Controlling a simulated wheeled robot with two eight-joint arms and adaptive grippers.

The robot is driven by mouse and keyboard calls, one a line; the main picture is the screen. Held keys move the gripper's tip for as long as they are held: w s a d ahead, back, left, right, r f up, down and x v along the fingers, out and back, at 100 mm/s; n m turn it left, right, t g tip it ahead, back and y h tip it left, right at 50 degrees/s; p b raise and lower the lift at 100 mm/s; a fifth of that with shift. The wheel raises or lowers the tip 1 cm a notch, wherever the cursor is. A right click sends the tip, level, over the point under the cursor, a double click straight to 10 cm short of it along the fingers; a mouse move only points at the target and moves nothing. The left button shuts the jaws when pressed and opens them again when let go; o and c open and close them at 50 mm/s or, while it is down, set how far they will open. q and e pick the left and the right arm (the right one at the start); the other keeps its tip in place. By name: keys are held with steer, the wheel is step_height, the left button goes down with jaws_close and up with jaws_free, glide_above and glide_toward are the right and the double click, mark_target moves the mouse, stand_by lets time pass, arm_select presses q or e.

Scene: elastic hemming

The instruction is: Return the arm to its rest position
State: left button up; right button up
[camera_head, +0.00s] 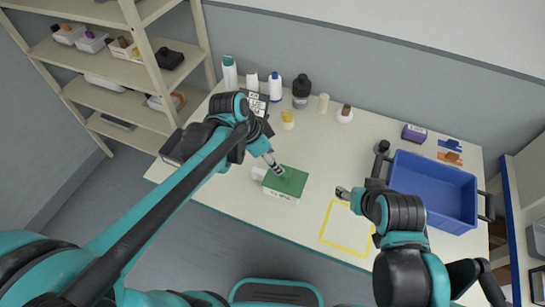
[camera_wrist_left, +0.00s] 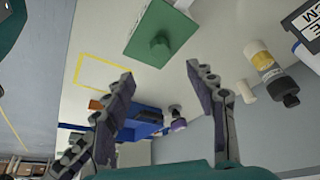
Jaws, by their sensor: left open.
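My left gripper (camera_head: 275,164) hangs over the table just behind a green-topped box (camera_head: 287,181) with white sides. In the left wrist view the fingers of my left gripper (camera_wrist_left: 160,70) are spread with nothing between them. The green box (camera_wrist_left: 150,20), with a round green knob on it, lies beyond the fingertips, apart from them. My right gripper (camera_head: 343,192) is low over the table by the yellow outlined square (camera_head: 324,229); its jaws are too small to judge.
A blue crate (camera_head: 438,172) stands at the table's right. Bottles, including a white one (camera_head: 275,86) and a dark one (camera_head: 301,90), line the back edge. A purple box (camera_head: 414,133) sits behind the crate. Shelves (camera_head: 135,78) stand at left. The table's front left is clear.

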stand_by(0.4)
arm_select(q)
steer(key=s+a+f+n+t+y+b, duration=0.2)
steer(key=s+a+n+t+y+b, duration=0.2)
steer(key=s+a+n, duration=0.6)
steer(key=a+n+t, duration=0.1)
steer(key=a+n, duration=0.1)
steer(key=a, duration=0.1)
steer(key=shift+a+f, duration=0.35)
